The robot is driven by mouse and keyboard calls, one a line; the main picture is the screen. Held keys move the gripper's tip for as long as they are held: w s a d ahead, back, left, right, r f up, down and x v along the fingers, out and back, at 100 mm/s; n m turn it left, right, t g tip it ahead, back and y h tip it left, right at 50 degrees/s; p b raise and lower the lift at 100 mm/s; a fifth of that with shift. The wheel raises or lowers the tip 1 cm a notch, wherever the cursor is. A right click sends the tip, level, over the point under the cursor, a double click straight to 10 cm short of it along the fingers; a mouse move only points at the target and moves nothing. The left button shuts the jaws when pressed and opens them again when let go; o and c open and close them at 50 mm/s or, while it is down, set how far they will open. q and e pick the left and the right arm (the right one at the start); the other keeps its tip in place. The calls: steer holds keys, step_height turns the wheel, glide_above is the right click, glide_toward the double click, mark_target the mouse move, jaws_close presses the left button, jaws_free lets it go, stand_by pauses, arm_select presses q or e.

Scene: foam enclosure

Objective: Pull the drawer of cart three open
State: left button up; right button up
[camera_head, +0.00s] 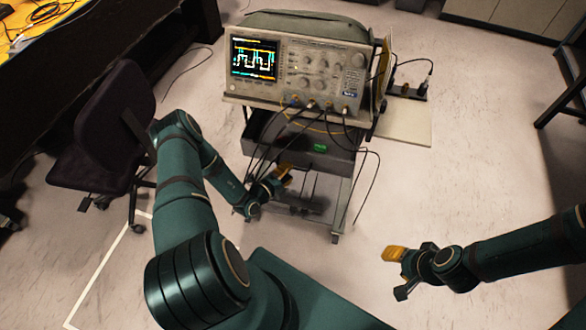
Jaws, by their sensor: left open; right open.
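A grey cart (343,198) on casters stands in the middle of the view. My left gripper (281,183) is open, just in front of and below the left part of the drawer. I cannot tell whether it touches the drawer. My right gripper (393,274) is open and empty over the floor, to the lower right of the cart.
An oscilloscope (300,68) with a lit screen sits on the cart, its cables dangling in front. A dark chair (103,140) stands at the left near a desk (120,45). A pale board (405,125) is right of the cart. The floor between cart and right gripper is clear.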

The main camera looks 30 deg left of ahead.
arm_select(q)
steer(key=shift+x, duration=1.5)
jaws_close()
steer(key=shift+s, duration=0.1)
steer(key=s+d+p, duration=0.1)
steer(key=s+d, duration=0.1)
steer(key=s, duration=0.6)
steer(key=s+d+p, duration=0.1)
steer(key=s+d, duration=0.2)
steer(key=s, duration=0.6)
steer(key=shift+d, duration=0.3)
jaws_free()
steer(key=shift+w, duration=0.1)
